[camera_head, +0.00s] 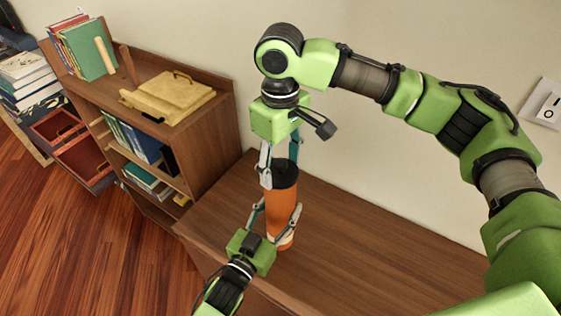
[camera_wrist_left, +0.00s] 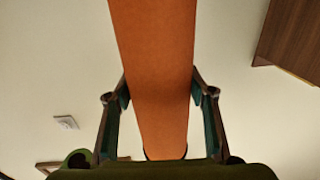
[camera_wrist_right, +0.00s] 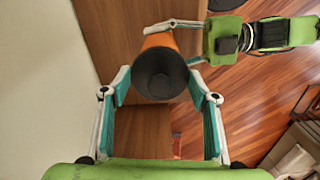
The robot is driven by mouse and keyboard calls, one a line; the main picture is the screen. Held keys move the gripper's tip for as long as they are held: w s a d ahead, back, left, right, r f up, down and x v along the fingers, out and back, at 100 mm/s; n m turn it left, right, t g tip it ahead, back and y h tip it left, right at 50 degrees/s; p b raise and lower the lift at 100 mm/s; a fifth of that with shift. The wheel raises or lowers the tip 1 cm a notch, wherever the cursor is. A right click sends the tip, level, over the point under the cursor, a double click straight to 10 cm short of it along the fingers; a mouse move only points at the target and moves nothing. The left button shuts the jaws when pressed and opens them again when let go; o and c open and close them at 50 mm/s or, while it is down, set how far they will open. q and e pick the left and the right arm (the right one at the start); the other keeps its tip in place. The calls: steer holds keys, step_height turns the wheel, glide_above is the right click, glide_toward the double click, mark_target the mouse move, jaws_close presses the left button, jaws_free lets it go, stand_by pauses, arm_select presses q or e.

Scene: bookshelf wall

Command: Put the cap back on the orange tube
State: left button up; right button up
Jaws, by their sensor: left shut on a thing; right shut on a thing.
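The orange tube (camera_head: 281,215) stands upright on the wooden surface in the head view. It fills the middle of the left wrist view (camera_wrist_left: 155,60). The black cap (camera_head: 285,173) sits at the tube's top; whether it is fully seated I cannot tell. My left gripper (camera_head: 274,218) is shut on the tube's lower half from the front. My right gripper (camera_head: 280,170) comes from above and is shut on the cap. The right wrist view looks down on the round cap (camera_wrist_right: 161,75) between the fingers, with a little orange behind it.
The brown wooden surface (camera_head: 370,255) is clear to the right of the tube. A bookshelf (camera_head: 212,130) stands at left, with books (camera_head: 85,48) and a yellow case (camera_head: 170,95) on top. A light switch (camera_head: 546,103) is on the wall.

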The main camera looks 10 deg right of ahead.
steer(key=o, duration=1)
step_height(320, 180, up, 12)
steer(key=shift+f, duration=0.1)
arm_select(q)
steer(key=o, duration=1.7)
steer(key=v, duration=1.2)
